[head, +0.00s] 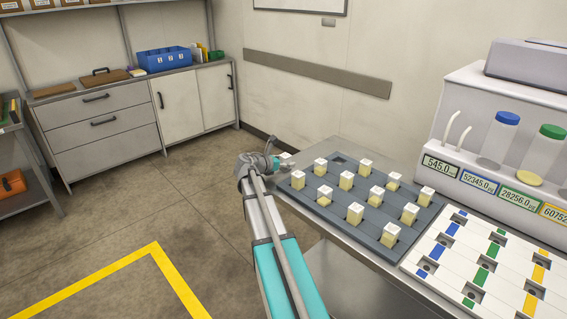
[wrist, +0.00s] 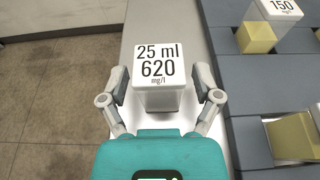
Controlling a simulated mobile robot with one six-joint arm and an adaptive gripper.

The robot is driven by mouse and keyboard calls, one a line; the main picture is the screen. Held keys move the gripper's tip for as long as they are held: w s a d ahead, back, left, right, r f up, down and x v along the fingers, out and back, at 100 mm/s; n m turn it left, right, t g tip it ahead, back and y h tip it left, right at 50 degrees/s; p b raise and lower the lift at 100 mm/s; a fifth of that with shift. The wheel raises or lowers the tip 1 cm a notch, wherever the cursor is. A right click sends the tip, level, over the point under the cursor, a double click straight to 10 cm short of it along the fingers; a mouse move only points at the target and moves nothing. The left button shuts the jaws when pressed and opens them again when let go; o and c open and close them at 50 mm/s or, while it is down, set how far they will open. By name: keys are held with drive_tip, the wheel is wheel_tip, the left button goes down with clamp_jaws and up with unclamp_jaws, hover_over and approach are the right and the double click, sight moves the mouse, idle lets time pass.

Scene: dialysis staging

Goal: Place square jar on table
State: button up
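The square jar (wrist: 158,66) has a white lid reading "25 ml 620 mg/l". That strip also shows in the wrist view (wrist: 205,28). The gap beneath the jar cannot be judged.
A grey rack (head: 376,237) with several similar jars lies right of my gripper; its far left slot (head: 339,161) is empty. A white slotted board (head: 450,245) and a dispenser (head: 470,115) stand farther right. The table's left edge drops to open floor (head: 165,210).

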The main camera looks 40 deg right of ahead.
drive_tip(key=shift+r, duration=0.15)
drive_tip(key=shift+a+r, duration=0.1)
drive_tip(key=shift+a, duration=0.05)
drive_tip(key=p+v, duration=0.4)
drive_tip(key=v, duration=0.7)
drive_tip(key=shift+a+r, duration=0.1)
drive_tip(key=shift+a, duration=0.25)
idle(0.3)
drive_tip(key=shift+s, duration=0.1)
drive_tip(key=shift+s+a+f, duration=0.1)
drive_tip(key=shift+a+f, duration=0.15)
drive_tip(key=s+a+f+m+y, duration=0.4)
drive_tip(key=s+a+m+y, duration=0.1)
drive_tip(key=a, duration=0.5)
drive_tip(key=s+a+f+m+y, duration=0.4)
drive_tip(key=a+m, duration=0.3)
drive_tip(key=a, duration=0.4)
drive_tip(key=s+a+f+m+g+y, duration=0.1)
drive_tip(key=s+a+f+m+y, duration=0.3)
drive_tip(key=a, duration=0.7)
drive_tip(key=s+m+y, duration=0.1)
drive_tip(key=s+m, duration=0.1)
drive_tip(key=shift+s+f+m+y, duration=0.3)
drive_tip(key=shift+s+f+m, duration=0.05)
drive_tip(key=shift+m, duration=0.05)
